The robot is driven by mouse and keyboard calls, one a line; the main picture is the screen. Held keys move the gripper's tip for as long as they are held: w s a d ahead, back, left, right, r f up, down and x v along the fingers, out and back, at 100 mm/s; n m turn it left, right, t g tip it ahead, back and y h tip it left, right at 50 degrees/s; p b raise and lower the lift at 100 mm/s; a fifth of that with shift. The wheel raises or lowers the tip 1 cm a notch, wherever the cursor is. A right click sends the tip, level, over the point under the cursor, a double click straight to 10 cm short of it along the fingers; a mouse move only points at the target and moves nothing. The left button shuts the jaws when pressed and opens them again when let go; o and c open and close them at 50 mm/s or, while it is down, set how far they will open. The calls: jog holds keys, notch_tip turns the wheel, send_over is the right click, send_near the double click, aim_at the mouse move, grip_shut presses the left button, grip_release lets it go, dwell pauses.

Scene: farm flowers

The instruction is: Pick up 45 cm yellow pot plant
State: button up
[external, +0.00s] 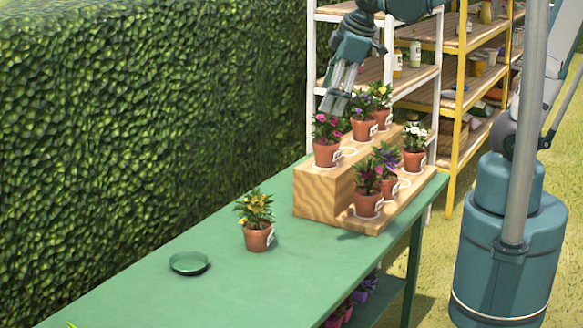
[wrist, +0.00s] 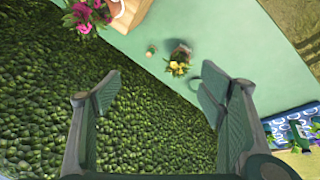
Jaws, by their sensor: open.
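A potted plant with yellow flowers (external: 258,236) stands upright and alone on the green table, in a terracotta pot with a white tag. It also shows in the wrist view (wrist: 178,66), beyond my fingers and apart from them. A second yellow-flowered plant (external: 381,94) stands on the upper step of the wooden stand, partly hidden by other plants. The tags are too small to read. My gripper (external: 337,103) is open and empty, high above the table beside the stand's upper plants. In the wrist view, its two fingers (wrist: 158,92) are wide apart with nothing between them.
The stepped wooden stand (external: 312,196) holds several potted plants with pink, purple and white flowers. A green saucer (external: 189,263) lies on the table (external: 215,297) left of the lone plant. A tall hedge (external: 130,110) borders the table; shelves (external: 410,75) stand behind.

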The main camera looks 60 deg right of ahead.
jog(key=w+a+f+n+g+h+b, duration=0.1)
jog(key=w+a+f+n+b, duration=0.3)
jog(key=f, duration=0.3)
jog(key=w+a+f+n+g+h+b, duration=0.1)
jog(key=w+f+n+b, duration=0.15)
jog(key=w+f, duration=0.5)
jog(key=n+g+h+b, duration=0.2)
jog(key=n+b, duration=0.3)
jog(key=n, duration=0.2)
send_near(257, 227)
jog(key=x, duration=0.2)
jog(key=shift+d+f, duration=0.2)
jog(key=shift+d, duration=0.15)
jog(key=shift+y, duration=0.3)
jog(key=shift+f, duration=0.1)
jog(key=shift+x, duration=1.15)
jog(key=shift+w, duration=0.1)
jog(key=shift+b+x, duration=0.9)
jog(key=shift+x, duration=1.75)
jog(key=c, duration=1.2)
